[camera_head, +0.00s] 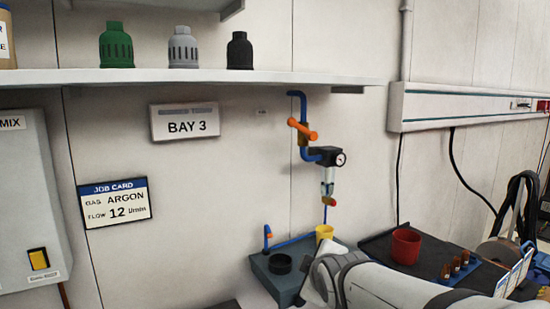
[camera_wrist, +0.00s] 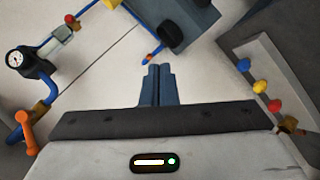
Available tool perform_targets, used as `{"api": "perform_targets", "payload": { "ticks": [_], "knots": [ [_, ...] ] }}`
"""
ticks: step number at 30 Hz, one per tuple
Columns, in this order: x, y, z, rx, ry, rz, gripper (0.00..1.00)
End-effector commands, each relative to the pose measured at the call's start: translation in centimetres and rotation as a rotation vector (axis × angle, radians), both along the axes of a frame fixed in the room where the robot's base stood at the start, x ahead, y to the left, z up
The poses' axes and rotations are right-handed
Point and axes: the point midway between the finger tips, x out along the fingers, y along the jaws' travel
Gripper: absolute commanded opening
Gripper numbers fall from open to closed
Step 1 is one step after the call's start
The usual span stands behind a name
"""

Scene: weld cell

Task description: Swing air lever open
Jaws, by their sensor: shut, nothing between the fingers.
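The orange air lever (camera_head: 303,130) sits on a brass valve on the blue wall pipe, above the regulator. It slants across the pipe, its right end lower. It also shows at the left edge of the wrist view (camera_wrist: 26,130). My gripper (camera_wrist: 156,68) is shut and empty, well apart from the lever. In the head view my pale arm reaches in at the lower right, below the lever; the fingertips are hidden there.
A black regulator with a gauge (camera_head: 340,159) hangs below the lever. A blue-grey box (camera_head: 259,268) with a small orange-tipped blue pipe (camera_head: 267,236) stands below. A shelf (camera_head: 200,77) runs above.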

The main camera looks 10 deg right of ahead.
Motion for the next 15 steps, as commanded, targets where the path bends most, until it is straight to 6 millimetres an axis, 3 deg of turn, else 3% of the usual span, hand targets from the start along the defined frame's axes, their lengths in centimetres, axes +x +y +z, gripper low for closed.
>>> {"api": "perform_targets", "payload": {
  "ticks": [3, 6, 10, 15],
  "knots": [
    [3.6, -0.2, 2.5, -0.239, -0.195, 0.111, 0.0],
    [6.1, -0.1, 5.2, -0.472, -0.361, 0.186, 0.0],
    [8.3, 0.2, 8.7, -0.791, -0.562, 0.227, 0.0],
    [9.6, 0.5, 12.6, -1.163, -0.761, 0.191, 0.0]
  ]
}}
